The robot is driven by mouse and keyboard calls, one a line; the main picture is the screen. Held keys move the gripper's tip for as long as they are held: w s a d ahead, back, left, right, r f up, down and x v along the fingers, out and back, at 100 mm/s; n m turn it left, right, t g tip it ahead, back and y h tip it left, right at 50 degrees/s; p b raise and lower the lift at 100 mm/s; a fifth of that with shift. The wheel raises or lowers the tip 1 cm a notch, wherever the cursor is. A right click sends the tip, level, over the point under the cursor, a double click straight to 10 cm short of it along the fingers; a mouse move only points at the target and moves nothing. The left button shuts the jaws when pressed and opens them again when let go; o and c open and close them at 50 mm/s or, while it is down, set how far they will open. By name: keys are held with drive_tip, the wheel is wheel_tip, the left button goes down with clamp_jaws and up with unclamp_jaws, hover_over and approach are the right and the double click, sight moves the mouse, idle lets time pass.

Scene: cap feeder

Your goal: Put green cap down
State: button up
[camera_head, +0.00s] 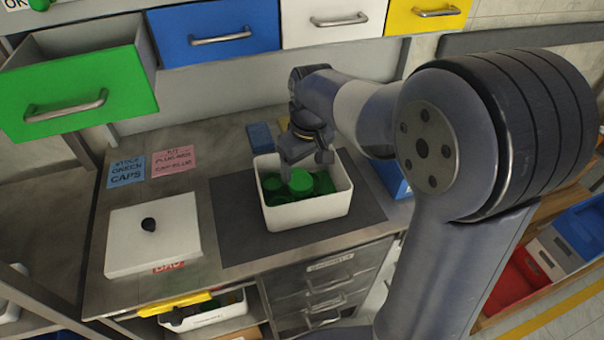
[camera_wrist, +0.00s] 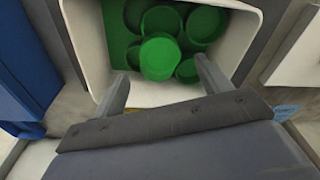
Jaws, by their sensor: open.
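Several green caps lie in a white bin (camera_head: 318,217) on a dark mat. One green cap (camera_head: 301,184) sits higher than the others, near the bin's middle, just under my gripper (camera_head: 306,172). In the wrist view that raised green cap (camera_wrist: 160,59) is between and slightly beyond the two fingertips of my gripper (camera_wrist: 158,75). The fingers are wide apart and a gap shows between the cap and each finger. Whether the cap rests on other caps is hard to tell. My gripper is open and reaches over the bin.
A white lid with a black knob (camera_head: 152,236) lies left of the mat (camera_head: 232,240). An open green drawer (camera_head: 78,85) juts out at upper left, beside the blue drawer (camera_head: 215,32). Blue containers stand close behind and right of the bin.

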sight(305, 185)
wheel_tip(305, 185, up, 7)
drive_tip(key=shift+s+d, duration=0.25)
drive_tip(key=shift+s, duration=0.05)
drive_tip(key=shift+f, duration=0.1)
drive_tip(key=shift+c, duration=0.3)
